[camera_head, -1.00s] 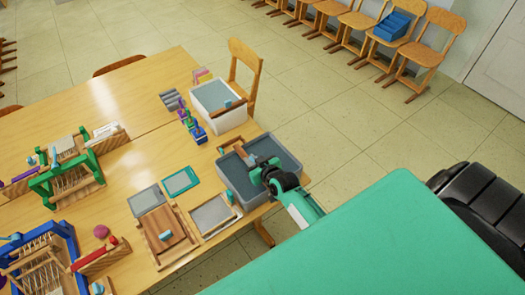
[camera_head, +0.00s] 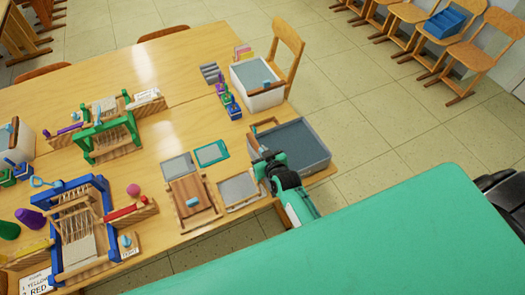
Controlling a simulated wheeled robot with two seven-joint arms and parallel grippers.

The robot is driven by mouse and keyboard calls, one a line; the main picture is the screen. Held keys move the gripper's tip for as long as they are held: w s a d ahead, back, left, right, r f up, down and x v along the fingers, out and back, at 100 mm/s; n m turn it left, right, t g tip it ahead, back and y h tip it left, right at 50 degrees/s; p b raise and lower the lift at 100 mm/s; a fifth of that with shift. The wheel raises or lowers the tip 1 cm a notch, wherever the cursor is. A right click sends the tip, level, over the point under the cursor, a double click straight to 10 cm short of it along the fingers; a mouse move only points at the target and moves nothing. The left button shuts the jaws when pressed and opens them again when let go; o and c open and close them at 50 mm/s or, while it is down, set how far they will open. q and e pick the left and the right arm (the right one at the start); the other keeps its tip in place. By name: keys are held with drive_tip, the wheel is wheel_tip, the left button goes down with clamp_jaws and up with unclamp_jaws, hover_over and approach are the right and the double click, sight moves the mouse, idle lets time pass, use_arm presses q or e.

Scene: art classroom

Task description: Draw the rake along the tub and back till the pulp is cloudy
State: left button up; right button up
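The grey tub (camera_head: 310,145) holds flat grey-blue pulp and sits at the table's right end. My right gripper (camera_head: 266,160) is at the tub's near left side, low over the rim. Its fingers are small and dark, and I cannot tell whether they are shut on anything. A wooden bar (camera_head: 265,123) shows at the tub's far left corner. It may be part of the rake, but the rake is not clear here. My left gripper is not in view.
A white tub (camera_head: 248,98) stands behind the grey one. Green (camera_head: 106,139) and blue (camera_head: 63,261) looms stand further left.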

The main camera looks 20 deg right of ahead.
drive_tip(key=shift+o, duration=0.5)
drive_tip(key=shift+s+d+r, duration=0.15)
drive_tip(key=shift+s+r, duration=0.05)
drive_tip(key=shift+s, duration=0.35)
drive_tip(key=a+b+v, duration=0.1)
drive_tip(key=b+v, duration=0.2)
drive_tip(key=v, duration=0.9)
drive_tip(key=shift+s+d+r, duration=0.25)
drive_tip(key=shift+d+r, duration=0.05)
drive_tip(key=shift+d, duration=0.05)
drive_tip(key=b+x, duration=0.1)
drive_tip(key=x, duration=0.3)
drive_tip(key=b+x, duration=0.1)
drive_tip(key=x, duration=0.4)
drive_tip(key=b+x, duration=0.1)
drive_tip(key=x, duration=0.3)
drive_tip(key=shift+w+d, duration=0.4)
